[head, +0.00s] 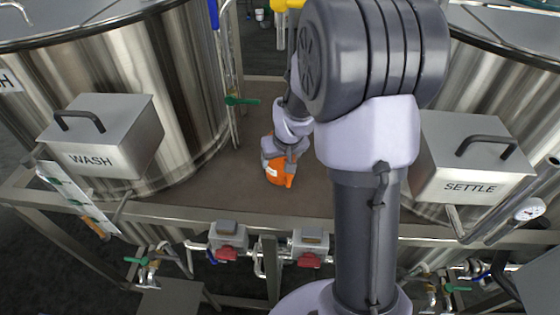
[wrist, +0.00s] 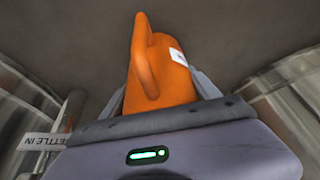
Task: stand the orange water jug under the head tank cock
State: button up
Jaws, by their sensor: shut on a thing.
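The orange water jug (head: 279,174) is in my gripper (head: 284,158), over the brown deck between the two big steel tanks in the head view. In the wrist view the jug (wrist: 178,80), with its loop handle and a small white label, sits between the fingers of my gripper (wrist: 160,97). The gripper is shut on it. I cannot tell whether the jug's base touches the deck. A green-handled cock (head: 241,101) sits on thin upright pipework behind and left of the jug; I cannot tell whether it is the head tank's. The head tank is not clearly in view.
The WASH box (head: 103,136) on the left tank and the SETTLE box (head: 472,158) on the right tank flank the deck (head: 225,190). Bare deck lies around the jug.

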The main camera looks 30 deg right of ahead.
jog(key=shift+w, duration=0.1)
jog(key=shift+f, duration=0.2)
jog(key=o, duration=1.4)
jog(key=shift+r, duration=0.1)
